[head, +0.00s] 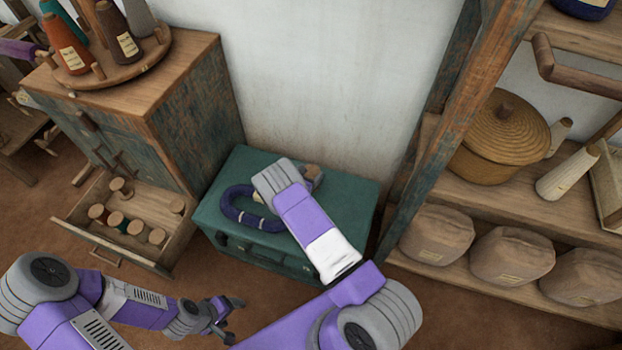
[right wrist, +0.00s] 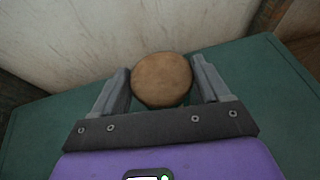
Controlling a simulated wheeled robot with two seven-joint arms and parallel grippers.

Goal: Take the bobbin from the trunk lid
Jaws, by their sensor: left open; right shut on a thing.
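The green trunk (head: 345,200) stands against the wall, and its lid (right wrist: 285,110) fills much of the right wrist view. My right gripper (right wrist: 162,88) is over the lid, shut on the bobbin (right wrist: 161,79), whose round wooden end shows between the two fingers. In the head view a small brown part of the bobbin (head: 312,171) shows past my right wrist. I cannot tell whether the bobbin touches the lid. My left gripper (head: 234,319) is open and empty, low in front of the trunk.
A dark blue coiled hank (head: 238,212) lies on the trunk lid beside my right arm. An open drawer (head: 150,254) with several bobbins juts out at the left from a cabinet (head: 190,110). A shelf post (head: 440,140) stands close right of the trunk.

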